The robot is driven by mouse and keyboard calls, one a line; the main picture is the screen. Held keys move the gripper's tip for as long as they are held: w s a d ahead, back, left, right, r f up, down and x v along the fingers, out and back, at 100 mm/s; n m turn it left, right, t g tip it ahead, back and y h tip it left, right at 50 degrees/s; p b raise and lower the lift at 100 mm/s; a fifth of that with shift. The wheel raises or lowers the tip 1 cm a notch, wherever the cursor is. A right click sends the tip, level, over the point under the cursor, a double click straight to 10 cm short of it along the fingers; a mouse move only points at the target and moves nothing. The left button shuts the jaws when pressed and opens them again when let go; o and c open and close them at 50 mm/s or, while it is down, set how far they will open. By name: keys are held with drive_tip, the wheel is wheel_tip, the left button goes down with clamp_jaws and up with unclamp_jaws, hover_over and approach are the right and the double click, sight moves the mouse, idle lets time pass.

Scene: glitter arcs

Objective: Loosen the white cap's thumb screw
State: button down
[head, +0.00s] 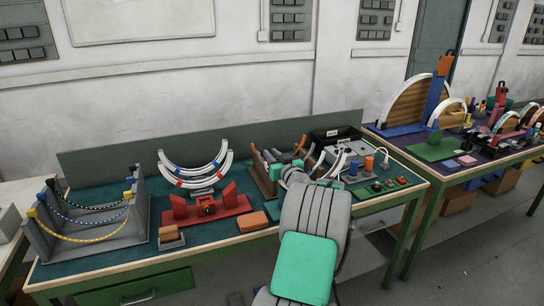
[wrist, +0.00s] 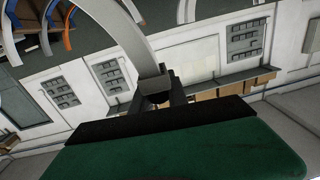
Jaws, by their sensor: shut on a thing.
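My gripper (wrist: 158,97) shows in the wrist view as dark fingers shut around the lower end of a curved pale grey strip (wrist: 128,33). The strip runs up and left out of that view. In the head view my arm hides the gripper, which is among the curved strips at the wooden rack (head: 262,182). I cannot make out a white cap with a thumb screw for sure. A red stand (head: 228,208) with a dark round knob (head: 207,208) on its front stands left of my arm, below a pair of white arcs (head: 195,170).
A grey tray (head: 140,228) with hanging bead chains stands at the left. Orange blocks (head: 252,222) lie before the red stand. A black box (head: 338,134), orange and blue cylinders (head: 368,164) and a cable stand right of my arm. A second table with arches is farther right.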

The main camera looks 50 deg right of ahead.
drive_tip(key=shift+f+y+b, duration=0.25)
drive_tip(key=shift+y+b, duration=0.05)
drive_tip(key=shift+b, duration=0.45)
drive_tip(key=n+y+b, duration=0.1)
drive_tip(key=n+y, duration=0.1)
drive_tip(key=a+n+t+y+b, duration=0.1)
drive_tip(key=y, duration=0.2)
drive_tip(key=n+t+y, duration=0.1)
drive_tip(key=n+y, duration=0.1)
drive_tip(key=y, duration=0.1)
drive_tip(key=shift+w+a+r+n+b, duration=0.15)
drive_tip(key=shift+r+n+b, duration=0.15)
drive_tip(key=shift+b, duration=0.1)
drive_tip(key=shift+a+f+y, duration=0.1)
drive_tip(key=shift+y, duration=0.2)
drive_tip(key=c, duration=1.3)
unclamp_jaws()
